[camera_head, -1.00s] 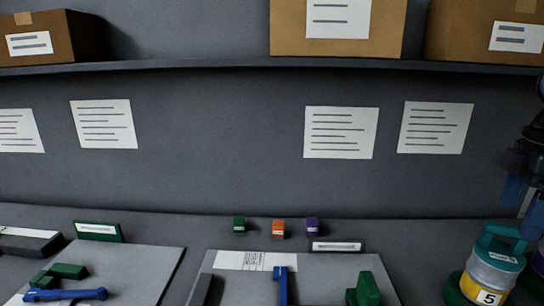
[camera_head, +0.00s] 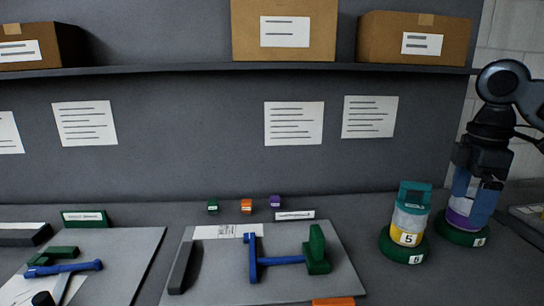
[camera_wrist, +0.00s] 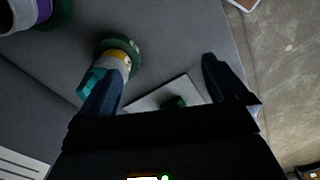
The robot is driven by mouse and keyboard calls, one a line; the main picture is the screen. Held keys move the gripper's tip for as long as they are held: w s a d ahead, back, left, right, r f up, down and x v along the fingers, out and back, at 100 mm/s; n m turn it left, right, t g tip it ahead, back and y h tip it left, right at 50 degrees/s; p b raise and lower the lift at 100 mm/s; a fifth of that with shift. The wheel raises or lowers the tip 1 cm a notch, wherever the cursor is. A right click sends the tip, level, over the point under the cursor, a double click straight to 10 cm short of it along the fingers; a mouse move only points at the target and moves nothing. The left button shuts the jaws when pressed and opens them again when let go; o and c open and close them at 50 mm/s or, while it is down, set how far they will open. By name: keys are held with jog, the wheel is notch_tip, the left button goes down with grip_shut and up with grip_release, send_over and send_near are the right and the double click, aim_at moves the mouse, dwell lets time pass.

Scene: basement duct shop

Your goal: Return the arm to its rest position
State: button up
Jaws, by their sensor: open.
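My gripper (camera_head: 474,200) hangs from my arm at the right of the head view, pointing down in front of a purple-banded canister (camera_head: 460,212) and partly hiding it. In the wrist view my gripper (camera_wrist: 160,85) shows two dark blue fingers spread wide with nothing held between them. A canister with a teal handle and yellow band marked 5 (camera_head: 409,225) stands upright on a round green base, left of the gripper. It also shows in the wrist view (camera_wrist: 112,62), beside and partly behind the left finger.
A grey board (camera_head: 210,270) holds blue and green parts; another board (camera_head: 120,270) lies left. Small green (camera_head: 213,206), orange (camera_head: 246,206) and purple (camera_head: 275,201) blocks stand behind. A shelf (camera_head: 200,70) with cardboard boxes (camera_head: 300,42) runs above. Bench between board and canisters is clear.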

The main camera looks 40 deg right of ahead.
jog(key=w+a+f+t+y, duration=0.3)
jog(key=w+a+t, duration=0.5)
jog(key=w+a, duration=0.95)
jog(key=w+a+m+t+y, duration=0.1)
jog(key=w+a+m+t, duration=0.25)
jog(key=a, duration=0.45)
jog(key=w+a+m+t+y, duration=0.2)
jog(key=a+t, duration=0.2)
jog(key=a, duration=0.3)
jog(key=s+a+f+m+h, duration=0.3)
jog(key=s+a+f+m, duration=0.1)
jog(key=s+f, duration=0.4)
jog(key=s+a+f+m+h, duration=0.35)
jog(key=s+f, duration=0.25)
jog(key=s, duration=0.5)
jog(key=s+d+n, duration=0.1)
jog(key=s+n, duration=0.2)
jog(key=s, duration=0.7)
jog(key=s+d+n, duration=0.2)
jog(key=s+n, duration=0.1)
jog(key=s, duration=0.7)
jog(key=shift+s+d+r+g, duration=0.3)
jog(key=shift+g, duration=0.05)
jog(key=shift+y, duration=0.25)
